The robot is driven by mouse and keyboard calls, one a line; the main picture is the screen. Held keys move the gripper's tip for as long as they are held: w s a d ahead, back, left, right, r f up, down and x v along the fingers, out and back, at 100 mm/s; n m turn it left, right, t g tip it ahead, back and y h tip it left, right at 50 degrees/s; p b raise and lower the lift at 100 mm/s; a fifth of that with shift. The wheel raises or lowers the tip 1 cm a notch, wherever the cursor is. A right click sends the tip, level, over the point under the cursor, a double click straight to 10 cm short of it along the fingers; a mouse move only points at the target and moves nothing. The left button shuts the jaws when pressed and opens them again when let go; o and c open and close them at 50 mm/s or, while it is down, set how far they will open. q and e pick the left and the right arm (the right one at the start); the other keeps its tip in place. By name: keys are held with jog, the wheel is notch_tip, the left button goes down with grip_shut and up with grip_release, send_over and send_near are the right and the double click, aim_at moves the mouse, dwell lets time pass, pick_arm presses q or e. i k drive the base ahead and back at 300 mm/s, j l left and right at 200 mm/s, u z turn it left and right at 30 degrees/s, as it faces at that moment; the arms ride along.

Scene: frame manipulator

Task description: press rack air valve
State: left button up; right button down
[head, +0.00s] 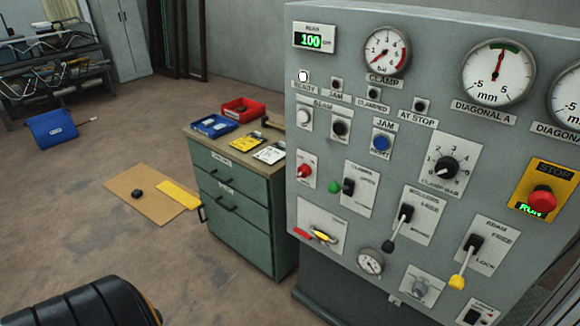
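A grey control panel (340,100) fills the right half of the head view. No label on it reads clearly as rack air valve. At its lower left is a plate with a red and a yellow lever handle (325,236), and its label is too small to read. A small round gauge (370,262) sits to its right. Above are a red knob (304,171) and a black switch (348,187) beside a green button (334,187). A black rounded part, apparently of my arm, shows at the bottom left. Neither gripper is in view.
A green drawer cabinet (232,200) with red and blue trays stands left of the panel. A red stop button (542,200) and levers project from the panel. A cardboard sheet (140,207) and a blue box (52,129) lie on the floor.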

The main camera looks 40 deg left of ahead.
aim_at(309, 237)
jog(key=i+j+u, duration=0.2)
jog(key=u, duration=0.15)
jog(key=i+j+u, duration=0.35)
jog(key=i+u, duration=0.15)
jog(key=u, duration=0.2)
